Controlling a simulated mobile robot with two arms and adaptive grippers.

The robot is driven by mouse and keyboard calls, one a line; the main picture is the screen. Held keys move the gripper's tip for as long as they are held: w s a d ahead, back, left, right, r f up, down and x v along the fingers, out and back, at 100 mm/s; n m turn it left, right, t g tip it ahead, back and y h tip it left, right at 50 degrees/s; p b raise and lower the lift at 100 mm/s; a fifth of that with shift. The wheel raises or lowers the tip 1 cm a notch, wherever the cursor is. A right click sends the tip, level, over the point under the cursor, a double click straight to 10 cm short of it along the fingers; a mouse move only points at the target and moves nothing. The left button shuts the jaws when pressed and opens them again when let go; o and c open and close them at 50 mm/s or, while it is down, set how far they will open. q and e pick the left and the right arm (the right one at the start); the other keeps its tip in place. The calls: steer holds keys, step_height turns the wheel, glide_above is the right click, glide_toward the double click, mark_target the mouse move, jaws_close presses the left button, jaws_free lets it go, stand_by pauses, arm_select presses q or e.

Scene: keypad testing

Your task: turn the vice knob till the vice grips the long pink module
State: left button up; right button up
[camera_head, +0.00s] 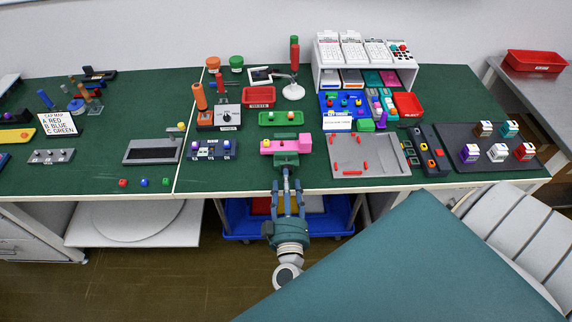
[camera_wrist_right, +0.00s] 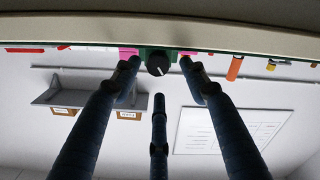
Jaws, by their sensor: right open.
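The long pink module (camera_head: 270,149) lies across the green vice (camera_head: 286,160) near the front edge of the bench in the head view. A pink strip of it (camera_wrist_right: 128,52) also shows in the wrist view. The black vice knob (camera_wrist_right: 157,65) with a white line faces my gripper in the wrist view; my fingers hide it in the head view. My right gripper (camera_head: 287,181) points at the vice from the front. In the wrist view its dark fingers (camera_wrist_right: 161,75) are spread open around the knob, with gaps to it. My left gripper is not in view.
A grey tray with red pieces (camera_head: 372,170) lies right of the vice, and a blue button module (camera_head: 211,151) to its left. The bench's front edge is close beneath my gripper. A teal surface (camera_head: 400,260) fills the lower right.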

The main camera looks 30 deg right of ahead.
steer(key=shift+x, duration=1.75)
steer(key=shift+r, duration=0.1)
jaws_close()
